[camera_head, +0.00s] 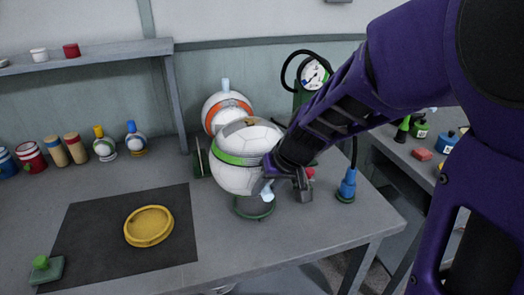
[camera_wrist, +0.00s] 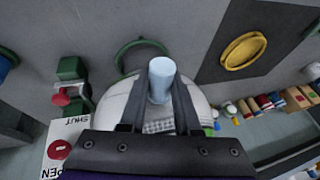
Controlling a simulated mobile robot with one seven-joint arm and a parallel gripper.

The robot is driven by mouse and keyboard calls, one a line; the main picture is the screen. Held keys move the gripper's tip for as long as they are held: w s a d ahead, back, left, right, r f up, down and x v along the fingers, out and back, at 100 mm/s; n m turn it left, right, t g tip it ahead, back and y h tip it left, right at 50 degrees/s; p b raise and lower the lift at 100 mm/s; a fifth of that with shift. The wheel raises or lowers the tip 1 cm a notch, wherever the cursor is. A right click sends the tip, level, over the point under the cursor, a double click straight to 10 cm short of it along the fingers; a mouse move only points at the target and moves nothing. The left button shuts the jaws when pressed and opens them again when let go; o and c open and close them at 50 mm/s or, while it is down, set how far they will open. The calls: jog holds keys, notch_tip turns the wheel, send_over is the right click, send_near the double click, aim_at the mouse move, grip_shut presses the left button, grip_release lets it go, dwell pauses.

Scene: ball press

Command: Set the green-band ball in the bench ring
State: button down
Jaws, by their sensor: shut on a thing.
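The white green-band ball (camera_head: 236,170) is held in the air in the head view, tilted, with its green band facing left. In the wrist view, the ball's white shell (camera_wrist: 112,100) shows around my gripper's fingers. My gripper (camera_wrist: 159,97) is shut on the ball at its pale blue stem (camera_wrist: 161,75); in the head view my gripper (camera_head: 274,180) is at the ball's right side. A yellow ring (camera_head: 149,226) lies on the dark mat, empty. A green ring (camera_head: 255,210) stands on the bench below the ball, partly hidden by it.
An orange-band ball (camera_head: 228,104) stands behind the held ball. A gauge (camera_head: 315,73) with a black hose is behind my arm. A blue fitting (camera_head: 347,187) stands at right. A green-knobbed block (camera_head: 42,268) sits at the mat's front left corner. Several jars line the back left.

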jog(key=shift+f, duration=1.15)
jog(key=shift+b, duration=0.3)
jog(key=shift+f+b, duration=0.4)
jog(key=c, duration=0.6)
grip_release()
jog(key=shift+r, duration=0.1)
